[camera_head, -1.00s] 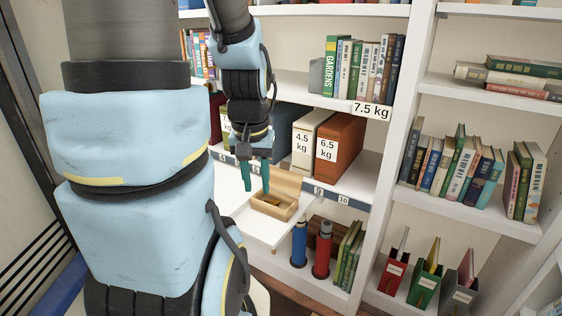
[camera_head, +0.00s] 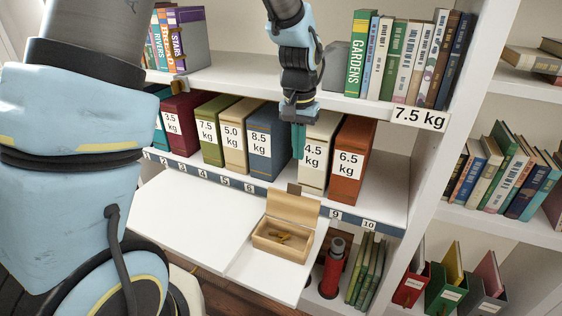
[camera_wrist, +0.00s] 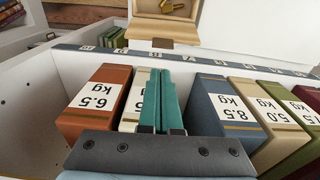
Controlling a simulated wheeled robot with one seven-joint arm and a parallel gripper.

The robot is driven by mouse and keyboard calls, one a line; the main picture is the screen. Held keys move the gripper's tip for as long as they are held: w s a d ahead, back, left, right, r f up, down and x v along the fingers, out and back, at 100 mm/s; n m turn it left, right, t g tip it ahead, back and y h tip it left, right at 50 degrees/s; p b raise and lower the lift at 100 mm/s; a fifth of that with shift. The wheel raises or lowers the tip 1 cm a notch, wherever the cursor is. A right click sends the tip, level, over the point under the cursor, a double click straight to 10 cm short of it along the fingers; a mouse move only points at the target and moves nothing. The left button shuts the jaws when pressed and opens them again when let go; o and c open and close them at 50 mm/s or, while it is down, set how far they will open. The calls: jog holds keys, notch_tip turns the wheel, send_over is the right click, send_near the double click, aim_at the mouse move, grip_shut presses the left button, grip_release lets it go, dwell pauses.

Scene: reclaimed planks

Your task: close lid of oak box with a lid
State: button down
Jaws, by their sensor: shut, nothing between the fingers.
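The oak box (camera_head: 280,241) stands on the white pull-out board with its lid (camera_head: 292,207) raised at the back, so the box is open. Small brass-coloured pieces (camera_head: 283,238) lie inside it. In the wrist view the box (camera_wrist: 168,27) shows at the top edge, partly cut off. My gripper (camera_head: 299,157) has green fingers that are shut and empty. It hangs above and behind the raised lid, in front of the 4.5 kg binder (camera_head: 318,155). In the wrist view my gripper (camera_wrist: 160,75) points towards the box, with a gap between them.
A shelf of weight-labelled binders, including the blue 8.5 kg (camera_head: 265,150) and orange 6.5 kg (camera_head: 350,165), stands close behind my gripper. The white board (camera_head: 190,222) is clear left of the box. A red bottle (camera_head: 332,268) stands below on the right.

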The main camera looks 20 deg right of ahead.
jog(key=p, duration=0.1)
send_over(293, 203)
jog(key=w+d, duration=0.2)
notch_tip(293, 203, down, 10)
jog(key=shift+r, duration=0.25)
jog(key=shift+a, duration=0.1)
